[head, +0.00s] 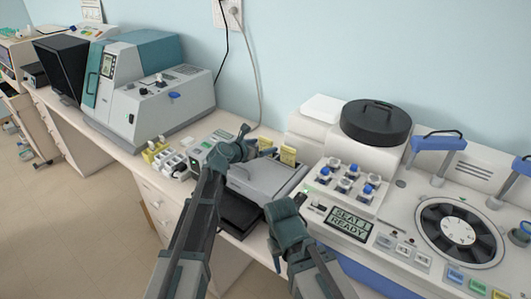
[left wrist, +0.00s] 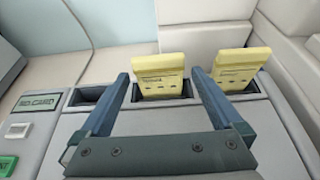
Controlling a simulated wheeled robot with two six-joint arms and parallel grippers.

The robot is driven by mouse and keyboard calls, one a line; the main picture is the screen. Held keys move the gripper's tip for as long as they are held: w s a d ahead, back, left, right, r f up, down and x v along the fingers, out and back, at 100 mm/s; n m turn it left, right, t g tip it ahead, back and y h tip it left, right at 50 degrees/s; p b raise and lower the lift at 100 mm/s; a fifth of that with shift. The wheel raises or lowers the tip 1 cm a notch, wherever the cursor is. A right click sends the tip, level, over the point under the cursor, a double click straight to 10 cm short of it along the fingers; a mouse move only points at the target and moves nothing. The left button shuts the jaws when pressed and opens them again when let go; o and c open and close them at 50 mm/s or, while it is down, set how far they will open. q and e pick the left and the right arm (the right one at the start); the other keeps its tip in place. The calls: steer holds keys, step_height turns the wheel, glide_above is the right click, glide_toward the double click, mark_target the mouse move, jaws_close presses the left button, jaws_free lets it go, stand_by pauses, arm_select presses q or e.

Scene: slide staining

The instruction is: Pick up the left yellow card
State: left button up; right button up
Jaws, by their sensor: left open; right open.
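Two yellow cards stand upright in slots at the back of a grey device. The left yellow card (left wrist: 159,68) is in the middle of the left wrist view, and the right yellow card (left wrist: 232,65) stands to its right. In the head view the left card (head: 265,143) is partly hidden by my left gripper (head: 259,140); the right card (head: 288,154) shows clearly. My left gripper (left wrist: 160,76) is open, its two fingers either side of the left card with gaps. My right gripper (head: 278,243) is open, low in the head view, away from the cards; its fingers are hard to make out.
An empty dark slot (left wrist: 96,94) is left of the left card. A labelled panel (left wrist: 40,102) with buttons lies further left. In the head view, a large staining machine (head: 385,255) with blue-topped bottles is at the right, and a grey-teal instrument (head: 165,105) at the left.

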arm_select(q)
steer(key=x, duration=0.2)
steer(key=shift+w+d+f+b, duration=0.1)
steer(key=shift+w+d+b, duration=0.05)
steer(key=shift+w+b, duration=0.15)
steer(key=shift+s, duration=0.1)
steer(key=shift+c, duration=0.4)
steer(key=c, duration=1.2)
step_height(320, 180, up, 10)
steer(key=p, duration=1)
